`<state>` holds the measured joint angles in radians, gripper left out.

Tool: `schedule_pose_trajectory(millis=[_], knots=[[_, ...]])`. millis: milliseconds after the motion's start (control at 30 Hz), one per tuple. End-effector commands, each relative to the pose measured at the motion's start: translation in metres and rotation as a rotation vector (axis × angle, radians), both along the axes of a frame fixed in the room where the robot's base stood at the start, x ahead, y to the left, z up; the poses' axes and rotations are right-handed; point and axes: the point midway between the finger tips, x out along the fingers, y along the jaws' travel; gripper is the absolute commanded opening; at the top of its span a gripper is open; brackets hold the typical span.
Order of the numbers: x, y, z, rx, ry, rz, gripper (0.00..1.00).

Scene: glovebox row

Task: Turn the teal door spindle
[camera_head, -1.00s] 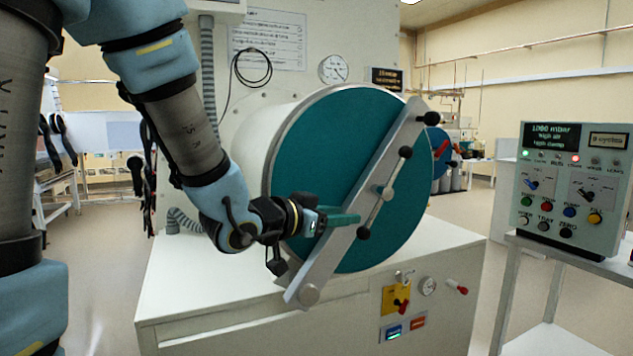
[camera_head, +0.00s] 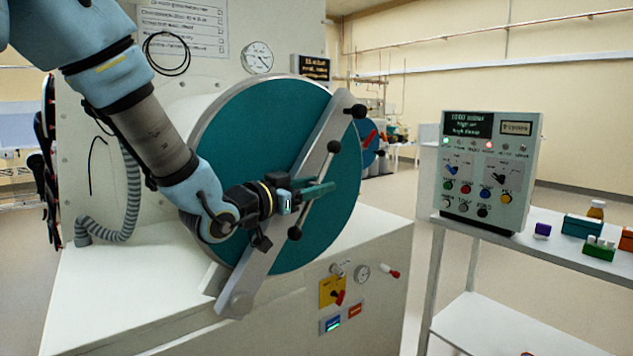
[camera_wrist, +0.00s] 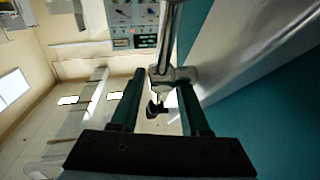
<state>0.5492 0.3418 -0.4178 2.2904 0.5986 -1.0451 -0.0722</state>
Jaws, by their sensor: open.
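The round teal door (camera_head: 268,110) faces me, with a grey bar (camera_head: 262,262) slanting across it. On the bar is the door spindle, a thin cross rod (camera_head: 325,165) with a black knob at each end. My gripper (camera_head: 318,190) is open in front of the spindle's middle and hides its hub in the head view. In the wrist view my gripper (camera_wrist: 160,85) has its two green fingers either side of the spindle's metal hub (camera_wrist: 172,74). The rod runs up from there, and a black knob (camera_wrist: 156,108) shows below. I cannot tell whether the fingers touch it.
A control box (camera_head: 488,170) stands on a white side table (camera_head: 560,258) at right, with small boxes and a bottle. Open floor lies between cabinet and table.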

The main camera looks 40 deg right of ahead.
Motion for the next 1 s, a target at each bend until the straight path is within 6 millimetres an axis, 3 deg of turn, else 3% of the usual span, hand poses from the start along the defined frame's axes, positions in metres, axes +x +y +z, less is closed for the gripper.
schedule_pose_trajectory(millis=[333,733,1000], knots=[[0.0004,-0.0051,-0.0005,0.001,-0.001,0.000,0.46],[0.0005,-0.0049,-0.0005,0.001,0.000,0.000,0.02],[0.0004,-0.0048,-0.0006,0.001,0.000,0.000,0.00]])
